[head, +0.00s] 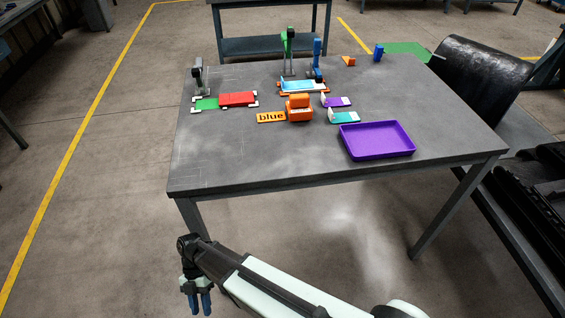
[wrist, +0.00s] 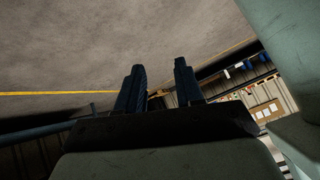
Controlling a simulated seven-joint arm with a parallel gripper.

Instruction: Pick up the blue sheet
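A light-blue sheet (head: 304,86) lies flat in a white and orange fixture in the back middle of the table, below a green press and a blue press. My gripper (head: 200,304) hangs in front of the table's near left side, below the tabletop and far from the sheet. It also shows in the wrist view (wrist: 160,84), with its two dark blue fingers apart and nothing between them. The sheet is not visible in the wrist view.
The front left is clear.

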